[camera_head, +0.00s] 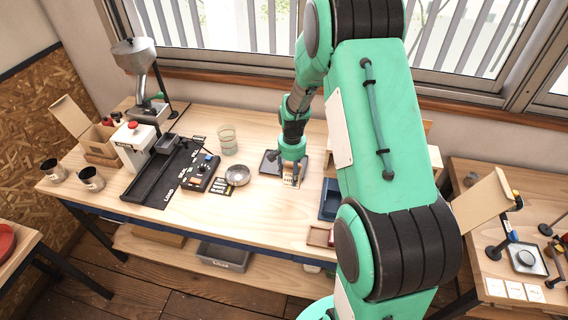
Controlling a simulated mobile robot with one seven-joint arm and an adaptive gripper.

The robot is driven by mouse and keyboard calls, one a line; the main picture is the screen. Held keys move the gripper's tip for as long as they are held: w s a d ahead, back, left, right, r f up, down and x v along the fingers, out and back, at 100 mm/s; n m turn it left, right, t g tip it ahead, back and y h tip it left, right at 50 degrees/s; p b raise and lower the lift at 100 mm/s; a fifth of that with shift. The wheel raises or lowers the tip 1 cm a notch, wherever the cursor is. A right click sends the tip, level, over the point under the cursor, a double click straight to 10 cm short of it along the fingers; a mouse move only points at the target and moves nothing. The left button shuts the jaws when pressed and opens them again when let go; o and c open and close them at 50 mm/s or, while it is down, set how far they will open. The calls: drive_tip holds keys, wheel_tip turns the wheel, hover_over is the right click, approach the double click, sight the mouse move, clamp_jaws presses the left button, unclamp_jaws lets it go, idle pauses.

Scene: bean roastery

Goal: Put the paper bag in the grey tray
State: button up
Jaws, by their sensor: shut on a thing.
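My gripper (289,160) is over the work table, pointing down and shut on a small tan thing, which looks like the paper bag (289,171). The fingers and arm cover much of it, and I cannot tell whether its bottom touches anything below. A flat dark grey tray (266,164) lies on the table just left of my gripper. Its right part is hidden behind the gripper.
On the work table (215,213), a metal bowl (237,175), a clear beaker (228,140) and a dark control box (201,172) stand left. A blue tray (329,199) stands right, partly behind my arm. A grey tub (223,256) sits on the lower shelf. The front middle of the tabletop is clear.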

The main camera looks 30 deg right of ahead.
drive_tip(key=shift+w, duration=0.15)
drive_tip(key=w+d, duration=0.2)
drive_tip(key=w, duration=0.3)
drive_tip(key=w+d+f, duration=0.1)
drive_tip(key=w, duration=0.3)
drive_tip(key=w+d, duration=0.2)
drive_tip(key=w, duration=0.3)
drive_tip(key=shift+w+d+f+b, duration=0.25)
drive_tip(key=shift+w+d+b, duration=0.05)
drive_tip(key=shift+w, duration=0.05)
drive_tip(key=shift+f, duration=1.75)
drive_tip(key=shift+f, duration=0.15)
drive_tip(key=o, duration=1.3)
